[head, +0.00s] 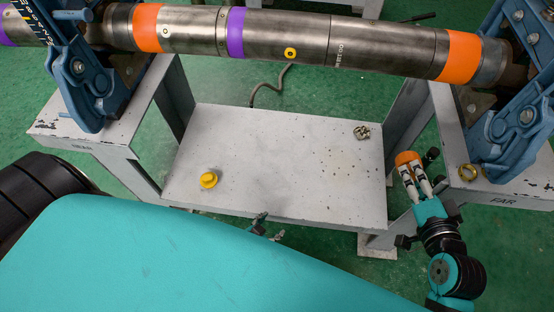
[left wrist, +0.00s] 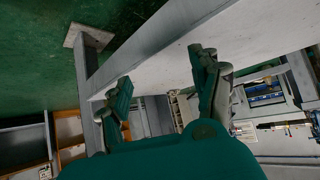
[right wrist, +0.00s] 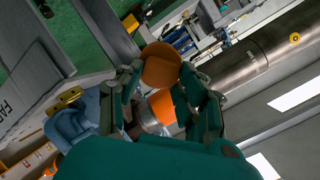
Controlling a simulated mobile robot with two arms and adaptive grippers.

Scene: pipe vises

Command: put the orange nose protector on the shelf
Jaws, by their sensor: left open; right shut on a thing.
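The orange nose protector (head: 408,158) is held in my right gripper (head: 413,172), to the right of the shelf and beside the right stand. In the right wrist view the round orange protector (right wrist: 160,66) sits between the fingertips of my right gripper (right wrist: 154,85), which is shut on it. The white shelf (head: 275,165) lies low between the two stands, under the pipe. My left gripper (head: 267,228) shows partly at the shelf's front edge. In the left wrist view my left gripper (left wrist: 160,75) is open, with nothing between its fingers.
A yellow cap (head: 208,179) stands at the shelf's left front, and a small metal fitting (head: 362,132) at its right back. A brass ring (head: 469,172) lies on the right stand, marked FAR. The large pipe (head: 290,38) spans above, in blue vises. The shelf's middle is clear.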

